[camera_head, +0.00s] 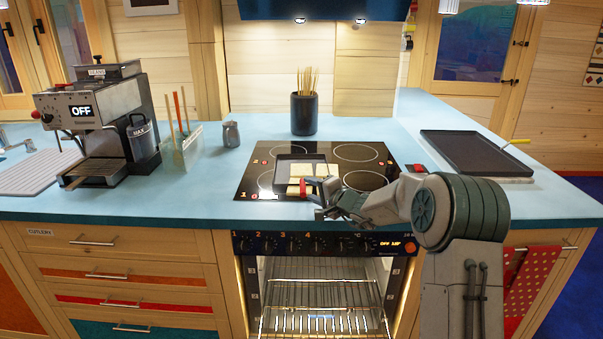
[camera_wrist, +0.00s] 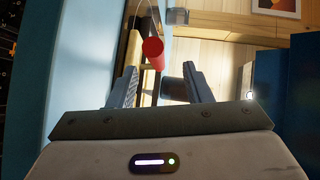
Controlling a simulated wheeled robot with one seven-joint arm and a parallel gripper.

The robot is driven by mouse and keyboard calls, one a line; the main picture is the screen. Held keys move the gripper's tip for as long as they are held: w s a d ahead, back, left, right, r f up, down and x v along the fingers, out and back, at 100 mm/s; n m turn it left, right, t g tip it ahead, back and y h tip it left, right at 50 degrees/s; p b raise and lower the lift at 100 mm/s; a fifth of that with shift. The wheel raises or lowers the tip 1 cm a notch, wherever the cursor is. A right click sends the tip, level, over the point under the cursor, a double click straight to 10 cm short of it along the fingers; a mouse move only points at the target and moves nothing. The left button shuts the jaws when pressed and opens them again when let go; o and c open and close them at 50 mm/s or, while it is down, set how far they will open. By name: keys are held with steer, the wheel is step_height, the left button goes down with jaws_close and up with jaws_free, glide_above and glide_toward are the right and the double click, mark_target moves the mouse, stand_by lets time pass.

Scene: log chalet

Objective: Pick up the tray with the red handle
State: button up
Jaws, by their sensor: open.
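A small dark tray (camera_head: 284,178) lies on the black cooktop, with pale slices on it. Its red handle (camera_head: 303,188) points toward the front edge of the counter. My gripper (camera_head: 318,192) is at the tray's front right, close to the handle. In the wrist view the jaws (camera_wrist: 161,76) are open, with nothing held. The red handle (camera_wrist: 153,52) shows ahead, between the fingertips and nearer the left finger. I cannot tell whether a finger touches it. My gripper hides part of the tray's front right.
A larger black tray (camera_head: 470,152) with a yellow handle lies on the right counter. A dark cup of sticks (camera_head: 304,113) stands behind the cooktop (camera_head: 258,178). A coffee machine (camera_head: 100,120) stands on the left. The oven below (camera_head: 320,295) shows racks. The counter's left front is clear.

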mark_target(302, 182)
steer(key=shift+p+x, duration=0.95)
steer(key=shift+x, duration=2)
steer(key=shift+d+f, duration=0.15)
steer(key=shift+f, duration=0.05)
jaws_close()
steer(key=shift+w+r, duration=0.1)
steer(key=shift+r, duration=0.05)
